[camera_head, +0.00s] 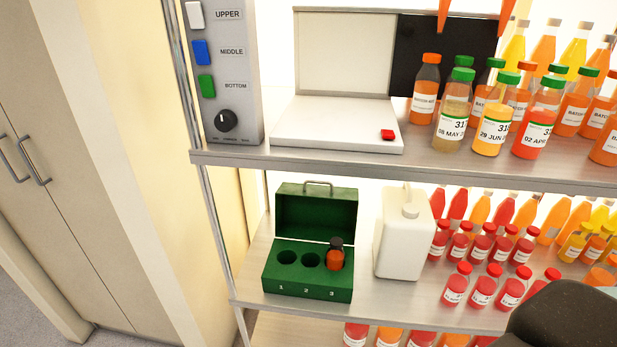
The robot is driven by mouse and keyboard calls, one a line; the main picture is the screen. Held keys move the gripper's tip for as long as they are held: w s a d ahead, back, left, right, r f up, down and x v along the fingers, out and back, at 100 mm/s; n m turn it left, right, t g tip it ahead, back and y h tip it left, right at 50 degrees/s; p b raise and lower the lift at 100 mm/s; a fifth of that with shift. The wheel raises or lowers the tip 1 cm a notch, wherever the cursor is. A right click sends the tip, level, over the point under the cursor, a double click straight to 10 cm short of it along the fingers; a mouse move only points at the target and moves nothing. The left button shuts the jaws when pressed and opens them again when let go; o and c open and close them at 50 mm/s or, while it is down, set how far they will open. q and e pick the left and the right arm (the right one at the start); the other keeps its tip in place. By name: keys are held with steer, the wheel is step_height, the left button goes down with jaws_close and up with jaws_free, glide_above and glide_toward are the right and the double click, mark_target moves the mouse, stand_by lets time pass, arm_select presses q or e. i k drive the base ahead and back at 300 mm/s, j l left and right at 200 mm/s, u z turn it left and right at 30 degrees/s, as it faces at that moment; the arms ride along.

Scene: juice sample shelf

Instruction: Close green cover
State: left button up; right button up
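The green box stands on the lower shelf, left of a white jug. Its green cover (317,214) is raised upright at the back, with a metal handle on top. The green box body (306,290) has three round slots marked 1, 2 and 3. Slots 1 and 2 are empty. A small orange-red bottle with a dark cap (335,255) stands in slot 3. Neither gripper can be made out. A dark rounded shape at the lower right corner may be part of my arm.
The white jug (402,235) stands close to the box's right side. Several red bottles (482,292) crowd the shelf further right. The upper shelf edge (400,172) runs above the box. A white device (338,124) and several juice bottles (487,128) stand on that upper shelf.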

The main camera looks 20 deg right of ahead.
mark_target(303, 211)
steer(key=i+j, duration=0.2)
steer(key=i, duration=0.3)
steer(key=i+j, duration=0.2)
steer(key=i, duration=0.3)
steer(key=i+j+z, duration=0.25)
steer(key=l+z, duration=0.1)
steer(key=z, duration=1.4)
steer(key=i+j, duration=0.05)
